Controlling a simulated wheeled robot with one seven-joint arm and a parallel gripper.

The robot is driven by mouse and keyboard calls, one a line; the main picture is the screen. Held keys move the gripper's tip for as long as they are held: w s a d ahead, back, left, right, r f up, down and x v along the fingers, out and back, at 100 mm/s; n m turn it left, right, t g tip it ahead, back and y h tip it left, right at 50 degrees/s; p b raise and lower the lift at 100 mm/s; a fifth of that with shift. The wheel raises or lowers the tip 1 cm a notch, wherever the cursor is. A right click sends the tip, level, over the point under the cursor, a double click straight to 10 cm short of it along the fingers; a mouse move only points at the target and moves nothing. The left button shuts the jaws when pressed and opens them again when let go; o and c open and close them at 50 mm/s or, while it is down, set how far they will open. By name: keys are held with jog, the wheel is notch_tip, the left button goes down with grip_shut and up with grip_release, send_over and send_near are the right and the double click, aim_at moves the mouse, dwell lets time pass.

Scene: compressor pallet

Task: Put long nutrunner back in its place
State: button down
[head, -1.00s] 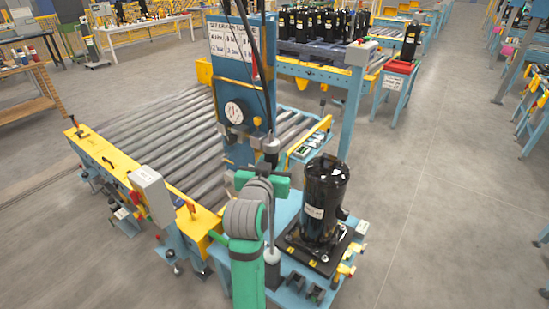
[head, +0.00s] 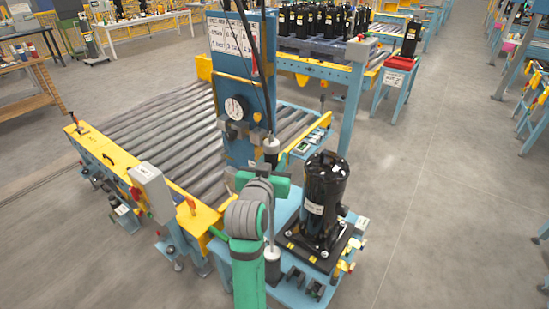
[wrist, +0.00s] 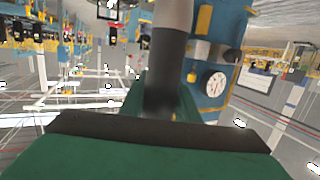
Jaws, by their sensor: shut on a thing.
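The long nutrunner (head: 271,151) is upright in the head view, a slim tool with a grey and dark body. My green gripper (head: 268,186) is shut on it, beside the blue column. In the wrist view the tool shows as a thick cylinder, pale above and dark below (wrist: 167,65), between the green gripper parts. My arm hides part of the tool in the head view. A dark cylindrical piece (head: 272,268) shows low, beneath the gripper; whether it touches the blue surface there I cannot tell.
A black compressor (head: 325,195) stands on a dark plate right of my gripper. Small dark brackets (head: 314,289) sit at the blue surface's front. The blue column (head: 238,70) carries a gauge (head: 236,107) and hanging cables. A roller conveyor (head: 165,135) lies left. Floor at right is clear.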

jog(key=shift+f, duration=0.15)
jog(key=c, duration=1.3)
grip_release()
jog(key=shift+o, duration=0.2)
jog(key=v, duration=1.1)
jog(key=s+f+n+y, duration=0.2)
jog(key=s+f, duration=0.5)
jog(key=f, duration=0.4)
jog(key=s+f+n+y, duration=0.1)
jog(key=s+f+n, duration=0.1)
jog(key=s+f, duration=0.75)
jog(key=s+d+f, duration=0.1)
jog(key=s+f, duration=0.2)
jog(key=s, duration=0.9)
jog(key=s+f+m, duration=0.1)
jog(key=s+f, duration=0.2)
jog(key=s, duration=0.9)
jog(key=shift+s+d+f+y, duration=0.15)
jog(key=shift+d+f+y, duration=0.15)
jog(key=shift+d+f, duration=0.05)
